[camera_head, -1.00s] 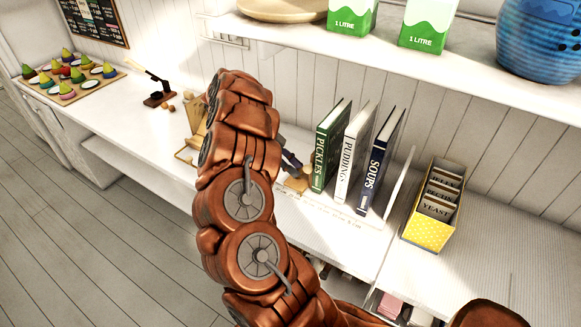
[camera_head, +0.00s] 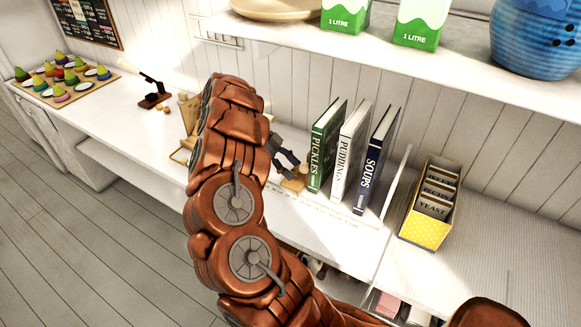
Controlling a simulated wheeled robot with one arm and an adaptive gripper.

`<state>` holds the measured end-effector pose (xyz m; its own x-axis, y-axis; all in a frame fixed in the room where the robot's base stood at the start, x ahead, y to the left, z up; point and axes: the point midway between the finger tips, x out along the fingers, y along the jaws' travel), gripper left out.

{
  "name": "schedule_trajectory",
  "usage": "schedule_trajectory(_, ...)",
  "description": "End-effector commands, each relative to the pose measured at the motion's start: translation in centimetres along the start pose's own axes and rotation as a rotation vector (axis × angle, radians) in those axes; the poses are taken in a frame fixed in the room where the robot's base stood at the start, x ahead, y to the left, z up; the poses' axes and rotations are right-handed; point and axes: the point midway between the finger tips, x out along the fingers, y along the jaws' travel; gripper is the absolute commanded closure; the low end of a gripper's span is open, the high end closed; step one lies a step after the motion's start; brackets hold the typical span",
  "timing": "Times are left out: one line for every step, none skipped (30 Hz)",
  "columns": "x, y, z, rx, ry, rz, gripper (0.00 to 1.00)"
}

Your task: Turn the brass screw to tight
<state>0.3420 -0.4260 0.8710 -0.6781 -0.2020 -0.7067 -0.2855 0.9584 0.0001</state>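I cannot make out the brass screw for certain. A small tan, brass-coloured piece (camera_head: 294,183) stands on the counter just left of the green book, partly behind my gripper. My gripper (camera_head: 287,163) shows as dark fingers to the right of my copper-coloured arm, very close to this piece. I cannot tell whether they touch, or whether the fingers are open or shut. My arm hides much of the counter around it.
A green book (camera_head: 324,150), a white book (camera_head: 349,155) and a blue book (camera_head: 375,165) stand upright close right. A yellow box (camera_head: 425,230) of cards is farther right. A tan stand (camera_head: 187,117) is partly behind my arm. A shelf (camera_head: 460,75) overhangs the counter.

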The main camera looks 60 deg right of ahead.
Motion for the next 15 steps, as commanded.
schedule_trajectory(0.0, 0.0, 0.0, 0.0, 0.0, 0.0, 0.45)
schedule_trajectory(0.0, 0.0, 0.0, 0.0, 0.0, 0.0, 0.45)
schedule_trajectory(0.0, 0.0, 0.0, 0.0, 0.0, 0.0, 0.45)
schedule_trajectory(0.0, 0.0, 0.0, 0.0, 0.0, 0.0, 0.45)
schedule_trajectory(0.0, 0.0, 0.0, 0.0, 0.0, 0.0, 0.45)
schedule_trajectory(0.0, 0.0, 0.0, 0.0, 0.0, 0.0, 0.45)
schedule_trajectory(-0.1, 0.0, 0.0, 0.0, 0.0, 0.0, 0.45)
schedule_trajectory(-0.2, 0.0, 0.0, 0.0, 0.0, 0.0, 0.45)
schedule_trajectory(-0.4, 0.0, 0.0, 0.001, 0.0, 0.0, 0.45)
schedule_trajectory(-0.6, 0.0, 0.0, 0.001, 0.0, 0.0, 0.45)
schedule_trajectory(-0.8, 0.0, 0.0, 0.001, 0.001, -0.001, 0.45)
schedule_trajectory(-1.2, -0.1, 0.0, 0.003, 0.001, -0.001, 0.45)
schedule_trajectory(-1.6, -0.1, 0.0, 0.003, 0.001, -0.002, 0.45)
schedule_trajectory(-2.0, -0.1, 0.0, 0.004, 0.0, -0.003, 0.45)
schedule_trajectory(-2.6, -0.1, 0.0, 0.005, -0.001, -0.003, 0.45)
